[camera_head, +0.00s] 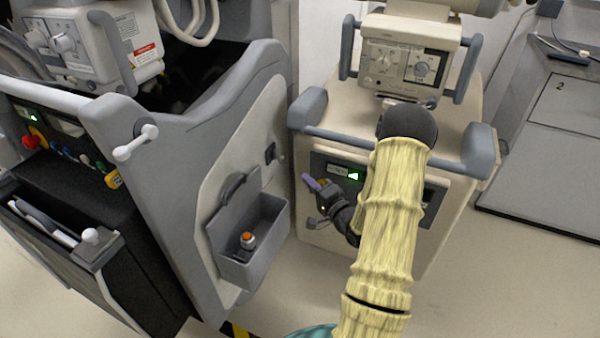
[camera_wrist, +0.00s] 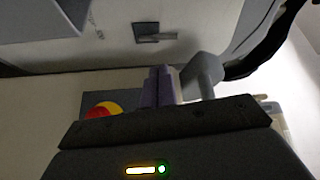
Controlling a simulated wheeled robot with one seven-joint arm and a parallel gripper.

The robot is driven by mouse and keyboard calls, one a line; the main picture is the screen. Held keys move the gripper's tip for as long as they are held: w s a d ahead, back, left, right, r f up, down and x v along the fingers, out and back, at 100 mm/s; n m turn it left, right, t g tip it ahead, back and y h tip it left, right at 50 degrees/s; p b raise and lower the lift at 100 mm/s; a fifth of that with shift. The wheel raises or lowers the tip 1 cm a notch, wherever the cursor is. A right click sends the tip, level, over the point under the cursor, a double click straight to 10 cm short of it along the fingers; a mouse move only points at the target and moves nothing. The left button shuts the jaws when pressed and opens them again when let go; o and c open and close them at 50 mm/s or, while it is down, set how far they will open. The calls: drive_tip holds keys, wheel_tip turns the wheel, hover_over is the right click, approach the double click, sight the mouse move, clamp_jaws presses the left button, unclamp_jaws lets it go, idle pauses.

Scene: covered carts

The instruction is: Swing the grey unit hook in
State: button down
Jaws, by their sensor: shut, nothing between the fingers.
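The grey unit (camera_head: 150,160) stands at the left in the head view. A white hook-like arm with rounded ends (camera_head: 135,143) sticks out from its upper corner. I cannot tell for sure that this is the hook. My gripper (camera_head: 312,183) is shut and empty, its purple fingertips pointing left, in the gap between the grey unit and the beige cart. It is to the right of the white arm and well apart from it. In the wrist view the shut fingertips (camera_wrist: 160,82) show beside a grey rounded piece (camera_wrist: 203,75), which I cannot identify.
A grey tray (camera_head: 240,262) with an orange-topped knob is on the grey unit's side. The beige cart (camera_head: 455,195) stands close behind my arm, with grey bumpers. A grey worktop (camera_head: 545,165) is at the right. Open floor (camera_head: 500,290) lies at lower right.

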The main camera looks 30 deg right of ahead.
sight(278, 158)
drive_tip(key=w+a+b, duration=0.1)
drive_tip(key=w+b, duration=0.1)
drive_tip(key=w, duration=0.7)
drive_tip(key=shift+w+a+r, duration=0.15)
drive_tip(key=shift+a+r, duration=0.05)
drive_tip(key=shift+r, duration=0.15)
